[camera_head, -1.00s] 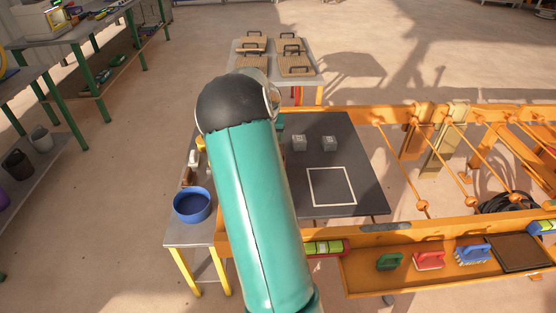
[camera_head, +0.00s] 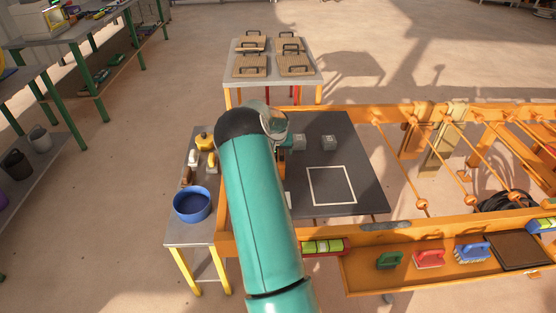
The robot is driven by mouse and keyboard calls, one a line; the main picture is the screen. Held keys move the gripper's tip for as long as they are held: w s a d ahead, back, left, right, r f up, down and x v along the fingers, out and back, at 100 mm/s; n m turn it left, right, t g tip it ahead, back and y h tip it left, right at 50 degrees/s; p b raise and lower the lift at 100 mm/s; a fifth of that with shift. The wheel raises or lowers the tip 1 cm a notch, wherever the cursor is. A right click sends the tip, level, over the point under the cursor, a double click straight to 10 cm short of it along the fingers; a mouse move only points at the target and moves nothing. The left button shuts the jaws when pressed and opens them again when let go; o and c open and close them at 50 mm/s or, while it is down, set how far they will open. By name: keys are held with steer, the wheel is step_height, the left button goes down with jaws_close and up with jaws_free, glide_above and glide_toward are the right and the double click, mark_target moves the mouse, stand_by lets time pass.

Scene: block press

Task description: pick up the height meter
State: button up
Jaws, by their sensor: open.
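I cannot pick out the height meter for certain. Several small tools lie on the narrow side table (camera_head: 186,233) left of my arm: a yellow-and-dark one (camera_head: 204,142), a pale one (camera_head: 193,158) and a brown one (camera_head: 186,177). A small pale piece (camera_head: 288,199) shows at the right edge of my arm and is too small to tell. My gripper (camera_head: 283,141) is at the far end of my teal arm, over the left part of the dark plate (camera_head: 355,150). It is open, its fingertips mostly hidden, and I see nothing held.
Two grey blocks (camera_head: 329,142) (camera_head: 299,142) and a white square outline are on the dark plate. A blue bowl (camera_head: 192,206) stands on the side table. Brushes (camera_head: 429,259) lie in the orange front tray (camera_head: 365,280). Orange frame and ropes stand right. Handled boards (camera_head: 294,66) lie on a far table.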

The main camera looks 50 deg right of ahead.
steer(key=x, duration=0.3)
steer(key=shift+w+d+f, duration=0.1)
steer(key=shift+d+f, duration=0.1)
steer(key=shift+f, duration=0.1)
steer(key=shift+r, duration=0.1)
steer(key=c, duration=1.4)
